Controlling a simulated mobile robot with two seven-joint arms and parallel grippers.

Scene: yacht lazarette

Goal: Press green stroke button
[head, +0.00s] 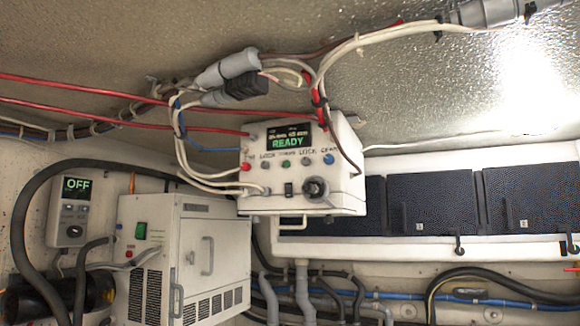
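A white control box (350,185) hangs under the ceiling near the middle of the head view. Its small screen (289,137) shows READY in green letters. Below the screen is a row of small buttons with labels too small to read surely. The green button (286,163) is in the middle of the row. A red button (245,167) is at the left end and a blue button (329,159) at the right end, with grey ones between. Nothing covers the green button. Neither of my grippers is in view.
Cables (177,140) loop down the box's left side, and a dark knob (315,188) sticks out below the buttons. A white vented cabinet (200,260) and an OFF panel (70,210) stand lower left. Dark panels (430,203) line the right wall. The space before the buttons looks clear.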

